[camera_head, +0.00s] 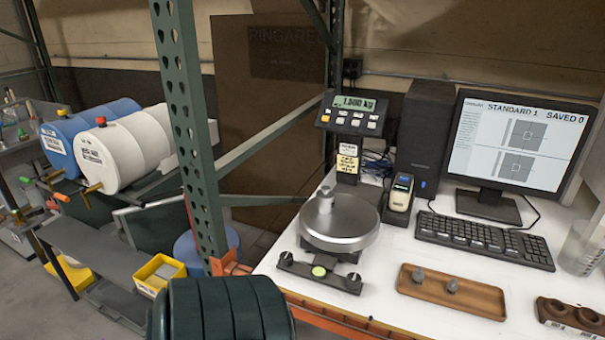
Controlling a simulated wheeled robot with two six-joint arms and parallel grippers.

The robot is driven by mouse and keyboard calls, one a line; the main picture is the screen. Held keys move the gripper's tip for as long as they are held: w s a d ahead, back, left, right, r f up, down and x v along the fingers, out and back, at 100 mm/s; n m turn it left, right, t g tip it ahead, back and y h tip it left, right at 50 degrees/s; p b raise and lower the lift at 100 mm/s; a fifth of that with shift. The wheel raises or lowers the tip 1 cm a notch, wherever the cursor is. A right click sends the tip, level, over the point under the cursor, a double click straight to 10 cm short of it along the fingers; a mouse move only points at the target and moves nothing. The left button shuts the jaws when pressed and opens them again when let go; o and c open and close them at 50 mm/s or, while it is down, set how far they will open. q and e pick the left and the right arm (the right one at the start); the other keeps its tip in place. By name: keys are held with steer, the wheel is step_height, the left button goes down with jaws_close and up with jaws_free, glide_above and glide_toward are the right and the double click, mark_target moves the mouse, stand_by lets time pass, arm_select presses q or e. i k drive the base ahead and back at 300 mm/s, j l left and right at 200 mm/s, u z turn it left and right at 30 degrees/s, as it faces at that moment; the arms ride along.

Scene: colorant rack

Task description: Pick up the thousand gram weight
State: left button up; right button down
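A silver cylindrical weight (325,204) with a knob on top stands upright on the round metal pan (345,241) of the scale. Its marking is too small to read, so I cannot tell for sure that it is the thousand gram one. The scale's display (354,103) seems to read 1.500 kg. Two smaller grey weights, one on the left (418,276) and one on the right (452,286), stand in a brown wooden tray (481,300) in front of the keyboard. Neither of my grippers is in view.
A brown block with holes (574,315) lies at the right front. A keyboard (484,239), monitor (515,145) and handheld device (400,193) stand behind. A green rack post (189,130) rises left of the scale. A dark ribbed shape (222,310) fills the bottom front.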

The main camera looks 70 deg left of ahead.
mark_target(325, 198)
steer(key=j+u, duration=0.1)
steer(key=u, duration=1.9)
